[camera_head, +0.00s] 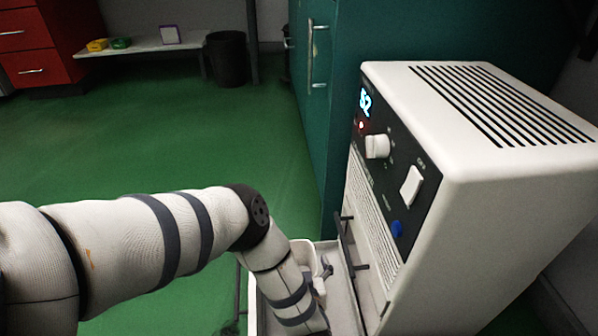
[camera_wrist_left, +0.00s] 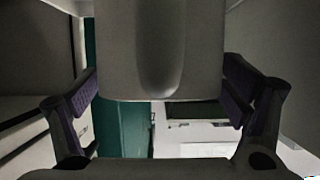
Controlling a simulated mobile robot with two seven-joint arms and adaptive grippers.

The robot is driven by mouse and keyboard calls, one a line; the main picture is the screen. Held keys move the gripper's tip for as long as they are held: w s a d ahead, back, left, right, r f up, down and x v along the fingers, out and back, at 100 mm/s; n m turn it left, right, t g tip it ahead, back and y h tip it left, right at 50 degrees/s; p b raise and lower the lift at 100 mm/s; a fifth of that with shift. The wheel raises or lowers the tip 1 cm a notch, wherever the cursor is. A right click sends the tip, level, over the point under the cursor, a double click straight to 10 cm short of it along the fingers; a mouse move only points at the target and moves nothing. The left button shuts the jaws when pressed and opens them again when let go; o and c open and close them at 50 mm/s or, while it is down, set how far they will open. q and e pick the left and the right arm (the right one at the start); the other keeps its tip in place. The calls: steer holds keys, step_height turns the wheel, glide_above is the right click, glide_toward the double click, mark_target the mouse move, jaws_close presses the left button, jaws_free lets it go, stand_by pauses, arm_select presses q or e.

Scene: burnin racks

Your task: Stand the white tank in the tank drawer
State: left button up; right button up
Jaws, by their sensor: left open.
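A white tank (camera_head: 303,252) shows partly behind my left forearm, low in the head view. It appears to be in or over the pale tank drawer (camera_head: 344,292) at the foot of the white machine; the forearm hides their contact. In the left wrist view, my left gripper (camera_wrist_left: 160,75) is open, with purple-padded fingers to either side. A grey, grooved body (camera_wrist_left: 165,45), probably the tank, fills the space between them, with visible gaps at both sides. In the head view the gripper is mostly hidden. My right gripper is not in view.
The white machine (camera_head: 490,190) stands at right, with a lit display, knob and switch. A teal cabinet (camera_head: 345,110) stands behind it. A low bench (camera_head: 150,45), black bin (camera_head: 227,58) and red drawers (camera_head: 30,45) are far back. Green floor at left is clear.

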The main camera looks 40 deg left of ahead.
arm_select(q)
steer(key=p+v, duration=0.4)
steer(key=v, duration=0.8)
